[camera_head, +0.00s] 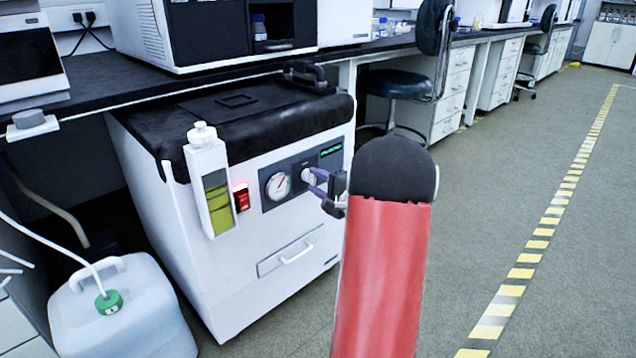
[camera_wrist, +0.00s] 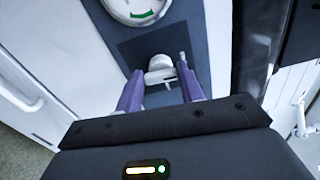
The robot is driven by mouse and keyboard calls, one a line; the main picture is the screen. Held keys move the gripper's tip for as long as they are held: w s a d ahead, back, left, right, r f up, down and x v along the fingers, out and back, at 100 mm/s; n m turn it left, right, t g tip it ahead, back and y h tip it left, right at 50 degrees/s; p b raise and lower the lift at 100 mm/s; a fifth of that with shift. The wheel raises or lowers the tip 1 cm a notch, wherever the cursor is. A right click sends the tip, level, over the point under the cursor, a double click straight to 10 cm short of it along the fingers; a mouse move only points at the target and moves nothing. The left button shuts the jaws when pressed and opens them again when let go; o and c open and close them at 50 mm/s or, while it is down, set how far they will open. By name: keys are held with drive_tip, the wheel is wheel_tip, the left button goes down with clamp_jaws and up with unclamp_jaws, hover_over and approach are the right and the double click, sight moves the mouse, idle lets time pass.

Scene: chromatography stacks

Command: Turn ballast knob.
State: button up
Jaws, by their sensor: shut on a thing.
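The ballast knob (camera_head: 309,175) is a small light-coloured knob on the dark panel of a white floor-standing machine, just right of the round gauge (camera_head: 278,186). In the wrist view the knob (camera_wrist: 160,65) shows between the purple fingers, with the gauge (camera_wrist: 138,8) above it. My gripper (camera_head: 318,182) is at the panel, its fingers shut on the knob. In the wrist view my gripper (camera_wrist: 160,82) has one finger on each side of the knob.
A lit red switch (camera_head: 241,197) and an oil sight glass (camera_head: 213,190) are left of the gauge. A white jug (camera_head: 125,325) stands at lower left. The floor on the right is clear.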

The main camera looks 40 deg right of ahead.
drive_tip(key=shift+n, duration=0.6)
drive_tip(key=o, duration=1)
drive_tip(key=s, duration=0.7)
drive_tip(key=shift+s+d, duration=0.3)
drive_tip(key=shift+s, duration=0.1)
